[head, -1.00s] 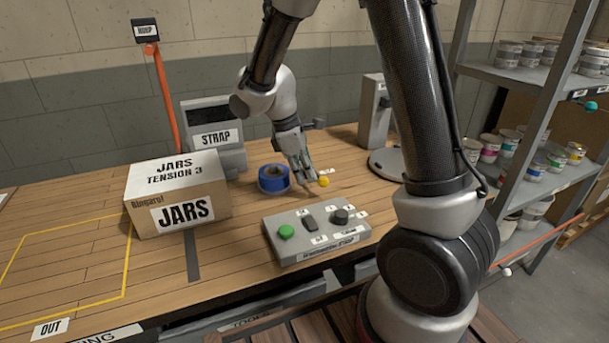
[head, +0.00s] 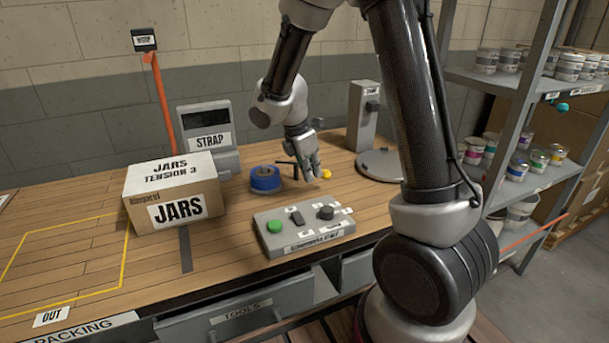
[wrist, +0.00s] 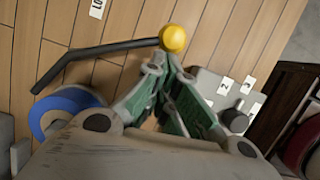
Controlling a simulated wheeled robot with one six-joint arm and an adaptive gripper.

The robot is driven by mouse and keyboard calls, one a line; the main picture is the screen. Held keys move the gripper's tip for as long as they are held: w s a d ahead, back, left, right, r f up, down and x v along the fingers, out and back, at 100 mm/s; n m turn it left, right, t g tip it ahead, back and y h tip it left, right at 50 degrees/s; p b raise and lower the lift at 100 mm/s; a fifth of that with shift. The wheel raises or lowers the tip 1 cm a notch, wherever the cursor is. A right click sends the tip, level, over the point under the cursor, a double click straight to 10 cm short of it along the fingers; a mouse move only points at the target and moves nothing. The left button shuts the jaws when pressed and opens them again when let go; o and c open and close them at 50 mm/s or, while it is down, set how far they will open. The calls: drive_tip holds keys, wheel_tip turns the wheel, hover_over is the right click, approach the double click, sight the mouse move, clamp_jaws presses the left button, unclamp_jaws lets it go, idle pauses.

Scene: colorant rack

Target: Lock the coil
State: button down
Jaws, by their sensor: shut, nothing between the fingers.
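The blue coil (head: 265,179) sits on the wooden bench behind the control box; the wrist view shows part of it (wrist: 52,104) at the left. A black bent lever (wrist: 95,52) ends in a yellow knob (wrist: 173,38). In the head view the knob (head: 326,174) is right of the coil. My gripper (head: 313,176) points down just left of the knob. Its fingertips (wrist: 167,68) are together and empty, close to the knob in the wrist view; I cannot tell whether they touch it. The gripper hides part of the lever in the head view.
A grey control box (head: 304,236) with a green button and black knobs stands in front. A grey STRAP unit (head: 220,159) and a JARS carton (head: 150,217) are left. A grey stand (head: 364,118) is behind right. A paint shelf (head: 505,87) is at right.

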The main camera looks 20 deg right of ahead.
drive_tip(key=d+n, duration=0.1)
drive_tip(key=d+n+t, duration=0.1)
drive_tip(key=d+n, duration=0.1)
drive_tip(key=shift+w, duration=0.35)
drive_tip(key=shift+w+d, duration=0.3)
drive_tip(key=shift+d, duration=0.2)
drive_tip(key=shift+w+d, duration=0.25)
drive_tip(key=shift+d, duration=0.25)
